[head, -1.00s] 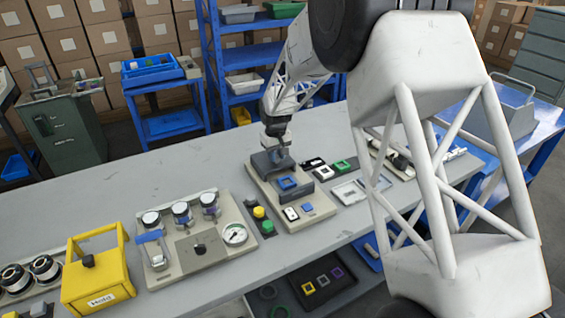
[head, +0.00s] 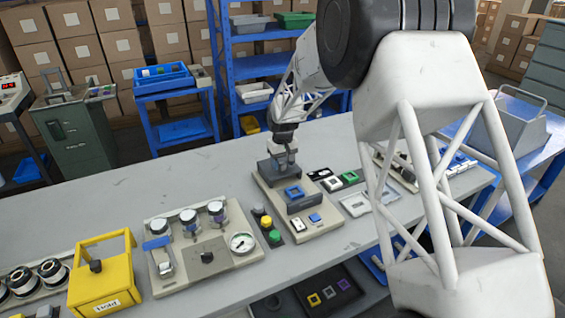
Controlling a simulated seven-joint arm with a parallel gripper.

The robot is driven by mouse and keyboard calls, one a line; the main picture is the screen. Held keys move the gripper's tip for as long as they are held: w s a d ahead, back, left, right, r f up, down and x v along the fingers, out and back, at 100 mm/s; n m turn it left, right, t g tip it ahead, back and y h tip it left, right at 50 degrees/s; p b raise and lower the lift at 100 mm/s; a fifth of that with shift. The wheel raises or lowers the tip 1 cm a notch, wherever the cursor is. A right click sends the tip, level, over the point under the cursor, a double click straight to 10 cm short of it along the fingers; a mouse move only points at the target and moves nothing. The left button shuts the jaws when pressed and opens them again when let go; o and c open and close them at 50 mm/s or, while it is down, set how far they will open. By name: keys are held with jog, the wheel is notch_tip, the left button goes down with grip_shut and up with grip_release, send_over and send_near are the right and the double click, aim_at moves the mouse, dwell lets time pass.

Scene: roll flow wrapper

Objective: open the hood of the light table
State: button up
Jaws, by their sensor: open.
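A beige unit (head: 322,228) stands on the grey bench near the middle of the head view. It has a dark grey block (head: 272,172) at its back, a blue square frame (head: 294,191) and a dark grey bar (head: 304,203) in front of that. No part is labelled as a light table, so I cannot tell for sure which piece is its hood. My gripper (head: 284,162) points down at the dark block at the back of this unit. It is open. The fingertips are small here, and I cannot tell whether they touch the block.
Left of the unit are coloured buttons (head: 267,226), a gauge panel (head: 222,256) and a yellow handled box (head: 104,280). Small frames (head: 331,184) and a pale tray (head: 356,204) lie to the right. A grey handled case (head: 512,130) stands farther right. The bench behind the panel is clear.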

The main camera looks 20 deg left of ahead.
jog(key=shift+r, duration=3.9)
jog(key=shift+d, duration=0.1)
jog(key=shift+d+r, duration=0.25)
jog(key=s+d+r+m, duration=0.2)
jog(key=s+d+r, duration=0.4)
jog(key=d, duration=0.4)
jog(key=s+d+r+m+t, duration=0.1)
jog(key=s+d+r, duration=0.45)
jog(key=d, duration=0.45)
jog(key=s+d+r+m, duration=0.2)
jog(key=s+d+r, duration=0.4)
jog(key=d, duration=0.4)
jog(key=s+d+f+m, duration=0.1)
jog(key=s+d, duration=0.4)
jog(key=s, duration=0.5)
jog(key=s+d+f+m+t, duration=0.1)
jog(key=s+d, duration=0.5)
jog(key=s, duration=0.4)
jog(key=s+d+f+m, duration=0.1)
jog(key=s+d+m, duration=0.1)
jog(key=s+d, duration=0.4)
jog(key=s, duration=0.4)
jog(key=shift+f+t, duration=0.15)
jog(key=shift+t, duration=0.15)
